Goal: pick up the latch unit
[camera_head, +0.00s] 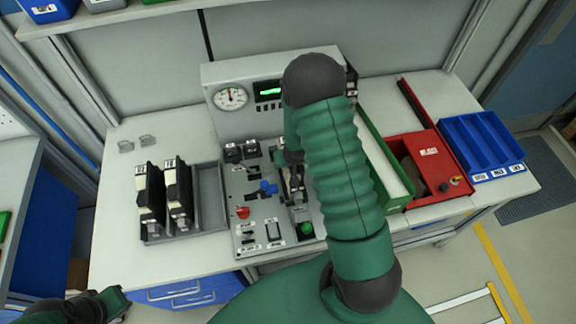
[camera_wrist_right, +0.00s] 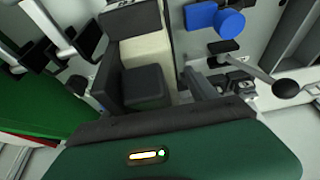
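Two black-and-cream latch units (camera_head: 150,198) (camera_head: 179,192) stand upright in the grey tray (camera_head: 211,197) at left of the bench. Another black-and-cream unit (camera_wrist_right: 140,50) fills the middle of the right wrist view, directly ahead of my right gripper. In the head view, my right gripper (camera_head: 291,180) is over the grey fixture panel (camera_head: 258,222), largely hidden behind my green arm. Its fingertips are not clear, so I cannot tell whether it grips that unit. My left gripper (camera_head: 100,306) is low at the left, away from the units, its fingers unclear.
A gauge box (camera_head: 230,97) stands behind the panel. A blue knob (camera_head: 268,187) and a ball-ended lever (camera_wrist_right: 284,88) are close to my right gripper. A green-edged tray (camera_head: 372,150), red box (camera_head: 425,160) and blue bin (camera_head: 480,143) occupy the right side.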

